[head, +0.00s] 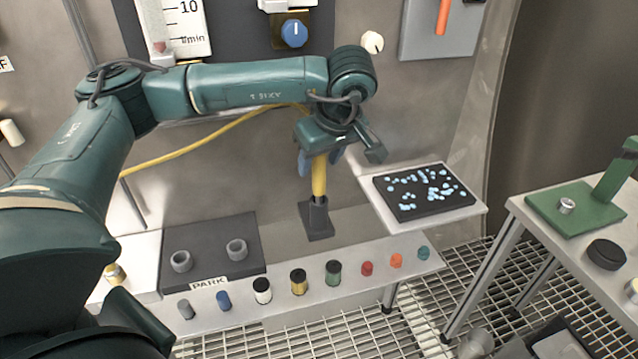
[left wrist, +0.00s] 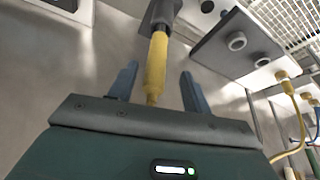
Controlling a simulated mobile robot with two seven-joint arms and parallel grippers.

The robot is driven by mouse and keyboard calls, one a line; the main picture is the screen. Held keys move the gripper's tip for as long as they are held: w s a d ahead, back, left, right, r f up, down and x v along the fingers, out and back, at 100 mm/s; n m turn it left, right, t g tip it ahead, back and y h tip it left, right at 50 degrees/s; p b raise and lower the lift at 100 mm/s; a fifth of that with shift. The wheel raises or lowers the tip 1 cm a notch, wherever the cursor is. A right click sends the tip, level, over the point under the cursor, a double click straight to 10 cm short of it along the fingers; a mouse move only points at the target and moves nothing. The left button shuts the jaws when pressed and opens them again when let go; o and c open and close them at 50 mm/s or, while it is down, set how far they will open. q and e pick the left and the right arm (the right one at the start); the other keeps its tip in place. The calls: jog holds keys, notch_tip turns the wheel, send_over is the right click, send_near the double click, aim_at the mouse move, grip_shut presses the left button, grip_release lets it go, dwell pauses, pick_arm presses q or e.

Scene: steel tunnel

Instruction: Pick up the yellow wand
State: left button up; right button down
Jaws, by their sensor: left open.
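The yellow wand (head: 319,176) stands upright in a dark holder (head: 316,218) at the back of the bench. It also shows in the left wrist view (left wrist: 156,66), with its end between the two fingers. My left gripper (head: 318,163) is at the wand's upper part, with one blue finger on each side. In the left wrist view my left gripper (left wrist: 157,85) is open, with a gap between the wand and each finger. A yellow hose (head: 205,146) runs along the wall behind the arm. My right gripper is not in view.
A dark PARK block with two grey rings (head: 208,256) sits left of the holder. Several small coloured cylinders (head: 298,281) line the bench front. A black tray with blue pieces (head: 424,191) is at right. A green fixture (head: 575,208) stands on the right table.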

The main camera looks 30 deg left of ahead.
aim_at(317, 169)
pick_arm(q)
jog(key=shift+w+x, duration=0.15)
jog(key=shift+x, duration=1.05)
jog(key=shift+w+x, duration=0.2)
jog(key=shift+x, duration=0.95)
grip_shut()
jog(key=shift+r, duration=0.1)
